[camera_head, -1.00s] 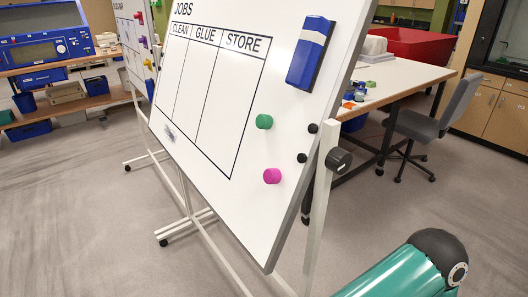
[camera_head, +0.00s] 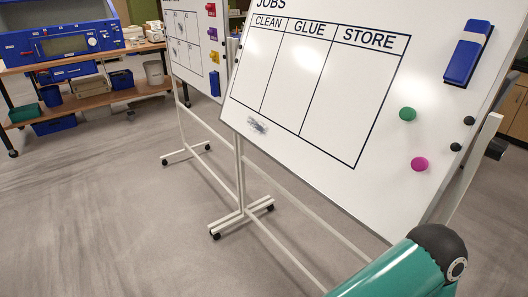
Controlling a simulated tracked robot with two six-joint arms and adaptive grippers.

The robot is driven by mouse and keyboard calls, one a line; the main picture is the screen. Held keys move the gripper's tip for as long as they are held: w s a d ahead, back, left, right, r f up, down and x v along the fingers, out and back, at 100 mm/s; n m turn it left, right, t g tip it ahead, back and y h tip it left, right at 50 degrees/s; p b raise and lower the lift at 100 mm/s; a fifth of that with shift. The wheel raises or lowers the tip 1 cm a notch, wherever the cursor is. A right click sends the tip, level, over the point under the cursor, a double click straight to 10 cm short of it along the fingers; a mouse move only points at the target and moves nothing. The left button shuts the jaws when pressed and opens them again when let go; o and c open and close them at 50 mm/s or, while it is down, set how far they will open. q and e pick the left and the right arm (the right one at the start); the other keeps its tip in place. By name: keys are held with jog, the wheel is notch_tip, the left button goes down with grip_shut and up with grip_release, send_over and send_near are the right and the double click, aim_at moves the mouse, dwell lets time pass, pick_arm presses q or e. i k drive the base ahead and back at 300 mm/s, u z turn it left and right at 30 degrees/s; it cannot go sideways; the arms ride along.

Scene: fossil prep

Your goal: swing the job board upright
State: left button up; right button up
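The job board (camera_head: 283,91) is a white panel headed JOBS, with columns CLEAN, GLUE and STORE. It is tilted on a pale wheeled stand (camera_head: 241,180). A green magnet (camera_head: 407,114), a pink magnet (camera_head: 419,164) and a blue eraser (camera_head: 467,54) are on its right part. A grey smudge (camera_head: 257,126) marks its lower left. My teal arm comes in at the lower right, in front of the board's lower corner. Neither gripper is in view.
A second whiteboard (camera_head: 188,54) on wheels stands behind to the left, with coloured magnets. A workbench with a blue cabinet (camera_head: 62,43) and bins stands at the far left. The grey floor (camera_head: 90,220) at the left front is clear.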

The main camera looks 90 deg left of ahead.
aim_at(321, 88)
jog(key=k, duration=0.8)
jog(key=z, duration=1.35)
jog(key=i, duration=0.15)
jog(key=u, duration=3.2)
jog(key=i, duration=0.95)
jog(key=z, duration=0.2)
jog(key=k, duration=0.8)
jog(key=u, duration=0.2)
jog(key=i, duration=0.55)
jog(key=z, duration=0.05)
